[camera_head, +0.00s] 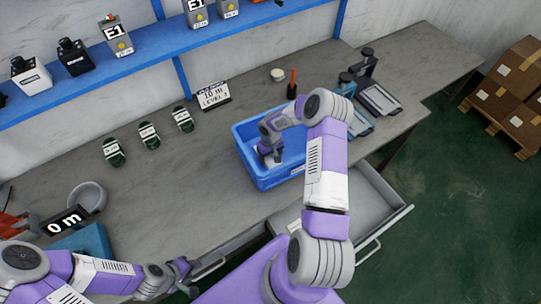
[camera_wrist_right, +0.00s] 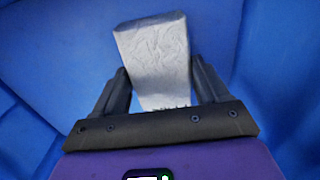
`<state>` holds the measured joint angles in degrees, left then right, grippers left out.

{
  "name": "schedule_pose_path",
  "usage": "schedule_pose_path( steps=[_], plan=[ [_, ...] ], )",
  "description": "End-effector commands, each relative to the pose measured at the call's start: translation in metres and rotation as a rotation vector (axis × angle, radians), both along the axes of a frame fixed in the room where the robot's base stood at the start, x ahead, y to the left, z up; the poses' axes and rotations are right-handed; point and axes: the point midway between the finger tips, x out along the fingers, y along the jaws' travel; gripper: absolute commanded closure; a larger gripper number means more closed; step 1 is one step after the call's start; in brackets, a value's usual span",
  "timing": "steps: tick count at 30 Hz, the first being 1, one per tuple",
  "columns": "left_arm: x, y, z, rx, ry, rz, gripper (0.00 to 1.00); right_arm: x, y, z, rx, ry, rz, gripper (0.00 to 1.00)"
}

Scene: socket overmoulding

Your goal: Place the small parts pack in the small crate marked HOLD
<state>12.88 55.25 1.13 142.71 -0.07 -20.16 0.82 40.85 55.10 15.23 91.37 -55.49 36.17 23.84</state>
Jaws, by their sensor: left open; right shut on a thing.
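A blue crate (camera_head: 262,178) stands on the grey bench in the head view. Its white label is too small to read. My right gripper (camera_head: 271,157) reaches down inside this crate. In the right wrist view, the right gripper (camera_wrist_right: 158,88) is shut on a silver-grey parts pack (camera_wrist_right: 155,50), with a finger on each side and blue crate walls around. The pack is mostly hidden by the gripper in the head view. I cannot tell whether it touches the crate floor. My left gripper (camera_head: 183,276) is open and empty near the bench's front edge, away from the crate.
Several green-black parts (camera_head: 149,135) and a sign (camera_head: 212,96) sit left of the crate. A grey bowl (camera_head: 88,197) stands further left. A blue shelf (camera_head: 130,62) runs above. Cartons (camera_head: 507,92) are far right.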

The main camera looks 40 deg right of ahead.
Motion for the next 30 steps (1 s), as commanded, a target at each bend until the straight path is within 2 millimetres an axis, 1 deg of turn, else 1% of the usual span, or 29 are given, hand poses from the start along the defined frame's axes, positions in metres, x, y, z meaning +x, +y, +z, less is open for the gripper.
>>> schedule_pose_path(
  steps=[5, 9, 10, 14, 22, 25, 28, 30],
  plan=[
    [0.0, 0.0, 0.0, 0.0, 0.0, 0.0, 0.57, 0.0, 0.0, 0.001, 0.0, -0.001, 0.0, 0.57],
    [0.0, 0.0, -0.006, 0.0, 0.0, 0.0, 0.57, 0.0, 0.0, -0.004, 0.0, -0.001, 0.0, 0.57],
    [0.0, 0.0, -0.004, 0.0, 0.0, 0.0, 0.57, 0.0, 0.0, -0.003, 0.0, -0.001, 0.0, 0.22],
    [0.0, 0.0, -0.004, 0.0, 0.0, 0.0, 0.57, 0.0, 0.0, -0.002, 0.0, -0.001, 0.0, 0.02],
    [0.0, 0.0, -0.003, 0.0, 0.0, 0.0, 0.57, 0.0, 0.0, -0.002, 0.0, -0.001, 0.0, 0.01],
    [0.0, 0.0, 0.0, 0.0, 0.0, 0.0, 0.57, 0.0, 0.0, 0.001, 0.0, 0.0, 0.0, 0.01],
    [0.0, 0.0, 0.001, 0.0, 0.0, 0.0, 0.57, 0.001, -0.001, 0.013, -0.003, -0.004, 0.0, 0.01],
    [0.0, 0.0, 0.0, 0.0, 0.0, 0.0, 0.57, 0.001, -0.001, 0.026, -0.003, -0.004, 0.0, 0.01]
  ],
)
